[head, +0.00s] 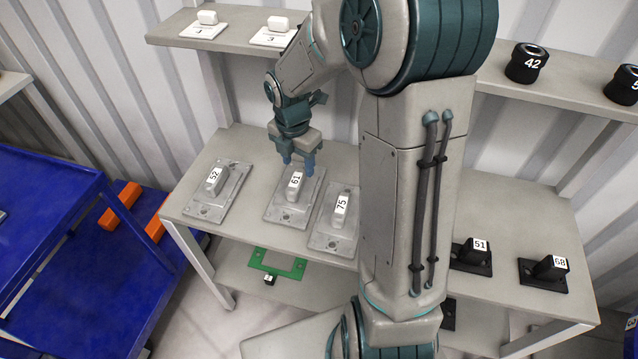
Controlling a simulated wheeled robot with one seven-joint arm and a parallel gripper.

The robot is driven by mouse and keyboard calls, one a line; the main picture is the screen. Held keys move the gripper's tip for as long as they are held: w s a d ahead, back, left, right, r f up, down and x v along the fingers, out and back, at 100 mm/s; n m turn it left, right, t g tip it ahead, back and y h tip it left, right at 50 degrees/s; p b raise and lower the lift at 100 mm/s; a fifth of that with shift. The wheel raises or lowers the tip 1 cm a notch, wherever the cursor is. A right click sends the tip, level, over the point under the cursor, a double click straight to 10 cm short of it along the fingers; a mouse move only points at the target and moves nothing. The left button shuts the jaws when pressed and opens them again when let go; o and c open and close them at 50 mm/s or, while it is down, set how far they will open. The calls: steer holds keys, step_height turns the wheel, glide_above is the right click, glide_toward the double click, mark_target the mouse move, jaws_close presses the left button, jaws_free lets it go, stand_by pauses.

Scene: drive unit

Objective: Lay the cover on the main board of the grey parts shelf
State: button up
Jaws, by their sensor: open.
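The grey parts shelf has a wide main board (240,145) at middle height. Three grey covers, each a flat plate with a raised handle, lie on its left half. They are cover 52 (228,195), cover 61 (283,208) and cover 75 (329,238). The task line does not say which cover is meant. My gripper (297,165) is open, with its blue fingertips at the far end of cover 61's handle. I cannot tell whether they touch it. My arm hides the middle of the board and the right edge of cover 75.
Black parts 51 (472,259) and 68 (546,270) stand on the board's right. The upper shelf (240,33) holds white parts and black knobs, including 42 (526,63). A green frame (277,266) lies on the lower shelf. A blue table (50,200) stands left.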

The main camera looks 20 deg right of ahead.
steer(key=s+r+m+t, duration=0.1)
steer(key=s+r+m, duration=0.4)
steer(key=s+m, duration=0.4)
steer(key=s+r+m+t, duration=0.1)
steer(key=s+r+m, duration=0.4)
steer(key=s+m, duration=0.4)
steer(key=shift+s+a+r+m+t+y, duration=0.15)
steer(key=shift+s+r+m+t+y, duration=0.2)
steer(key=shift+m, duration=3.15)
steer(key=shift+w, duration=0.15)
